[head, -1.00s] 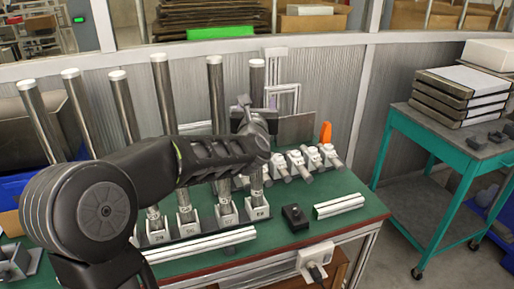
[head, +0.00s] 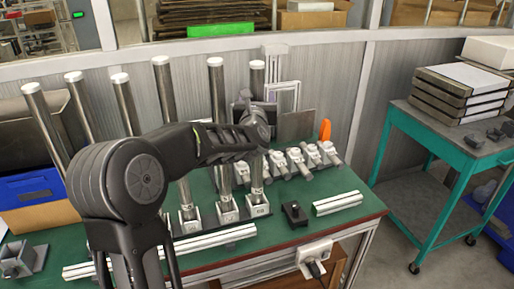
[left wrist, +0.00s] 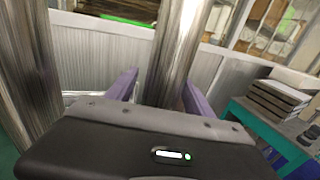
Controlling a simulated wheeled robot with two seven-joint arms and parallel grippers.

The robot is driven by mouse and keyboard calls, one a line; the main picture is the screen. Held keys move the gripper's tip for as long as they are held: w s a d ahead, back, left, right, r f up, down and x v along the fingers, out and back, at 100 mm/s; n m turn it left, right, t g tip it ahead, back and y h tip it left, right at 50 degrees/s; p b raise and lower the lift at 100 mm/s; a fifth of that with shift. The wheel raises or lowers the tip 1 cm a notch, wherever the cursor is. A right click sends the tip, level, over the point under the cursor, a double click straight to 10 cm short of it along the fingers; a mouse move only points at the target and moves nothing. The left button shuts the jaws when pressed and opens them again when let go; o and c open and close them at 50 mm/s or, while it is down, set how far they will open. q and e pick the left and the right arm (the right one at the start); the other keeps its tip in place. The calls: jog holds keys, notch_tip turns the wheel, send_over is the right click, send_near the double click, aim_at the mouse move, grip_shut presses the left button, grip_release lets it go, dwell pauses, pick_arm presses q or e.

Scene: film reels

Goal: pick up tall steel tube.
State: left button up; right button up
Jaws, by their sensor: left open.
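The neighbouring tube (head: 216,90) stands just to the left and looms large at the left wrist view's left edge (left wrist: 22,75). My right gripper is not in view.
Small white fittings (head: 300,162) lie right of the tubes. A black block (head: 294,214) and white rails (head: 338,204) lie on the green table (head: 345,185). A corrugated wall (head: 340,80) rises behind. A teal cart (head: 425,150) with stacked trays stands at the right.

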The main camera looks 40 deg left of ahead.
pick_arm(q)
jog(key=shift+c, duration=0.2)
grip_shut()
dwell(0.6)
dwell(0.6)
jog(key=shift+r, duration=0.15)
